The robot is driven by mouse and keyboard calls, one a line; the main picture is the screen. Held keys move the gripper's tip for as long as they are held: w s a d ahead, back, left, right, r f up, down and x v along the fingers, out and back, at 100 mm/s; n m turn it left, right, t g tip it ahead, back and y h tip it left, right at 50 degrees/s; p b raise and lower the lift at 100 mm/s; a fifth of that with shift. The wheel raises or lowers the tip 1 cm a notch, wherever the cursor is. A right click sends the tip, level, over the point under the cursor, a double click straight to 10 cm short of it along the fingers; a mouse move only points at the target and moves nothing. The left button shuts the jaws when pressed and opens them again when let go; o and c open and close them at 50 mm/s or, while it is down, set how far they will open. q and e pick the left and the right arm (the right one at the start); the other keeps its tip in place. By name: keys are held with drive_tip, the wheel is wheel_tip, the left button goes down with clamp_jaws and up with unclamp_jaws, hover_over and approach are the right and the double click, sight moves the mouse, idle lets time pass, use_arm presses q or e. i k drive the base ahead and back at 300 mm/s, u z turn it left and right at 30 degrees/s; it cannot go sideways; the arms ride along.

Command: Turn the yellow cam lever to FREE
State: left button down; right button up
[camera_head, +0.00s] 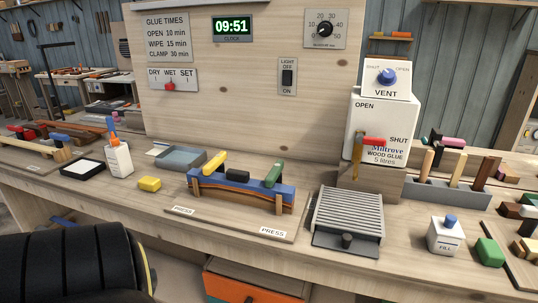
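The yellow cam lever (214,162) is on the left end of a clamp press (245,191) on the bench. It slants up toward the right. A green cam lever (274,173) slants on the press's right end, and a dark block (238,174) sits between the two. The press has blue curved parts with a thin orange and dark layer between them, on wooden supports. I cannot make out a FREE mark. Neither of my grippers is in view.
A ridged grey rack (347,217) is close on the right. A large glue box (382,125) stands behind it. Bare bench lies front left.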

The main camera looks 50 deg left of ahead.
sight(208, 169)
drive_tip(key=i, duration=0.55)
drive_tip(key=u, duration=1.65)
